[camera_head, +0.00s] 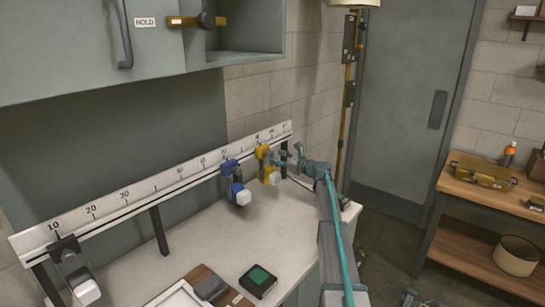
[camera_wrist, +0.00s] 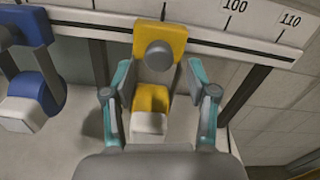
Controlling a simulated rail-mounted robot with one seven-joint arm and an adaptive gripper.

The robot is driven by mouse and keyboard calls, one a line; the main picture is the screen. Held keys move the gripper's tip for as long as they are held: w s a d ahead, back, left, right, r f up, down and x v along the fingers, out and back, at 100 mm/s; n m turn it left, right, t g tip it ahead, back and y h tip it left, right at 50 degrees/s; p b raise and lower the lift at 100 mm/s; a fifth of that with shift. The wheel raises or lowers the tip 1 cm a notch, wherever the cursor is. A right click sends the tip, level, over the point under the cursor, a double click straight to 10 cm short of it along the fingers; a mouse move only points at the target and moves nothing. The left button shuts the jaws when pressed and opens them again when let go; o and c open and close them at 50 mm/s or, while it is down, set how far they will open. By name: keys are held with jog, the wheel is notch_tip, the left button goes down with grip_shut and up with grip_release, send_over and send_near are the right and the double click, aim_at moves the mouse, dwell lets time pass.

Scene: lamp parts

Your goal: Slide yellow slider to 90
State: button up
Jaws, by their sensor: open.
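The yellow slider (camera_head: 265,168) hangs on the white numbered rail (camera_head: 140,187), right of the blue slider. In the wrist view the yellow slider (camera_wrist: 153,98) has a grey round knob and a white block at its lower end. It sits left of the 100 mark, and the number at its own place is hidden or unreadable. My gripper (camera_wrist: 158,78) is open, with one finger on each side of the yellow slider and gaps visible. In the head view my gripper (camera_head: 287,160) is just right of the slider.
The blue slider (camera_head: 234,183) is close on the left, also in the wrist view (camera_wrist: 27,95). A dark slider with a white block (camera_head: 78,275) is near 10. A green-topped box (camera_head: 258,281) lies on the counter below. The rail to the right, toward 110, looks clear.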

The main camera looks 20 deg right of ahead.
jog(key=v, duration=0.8)
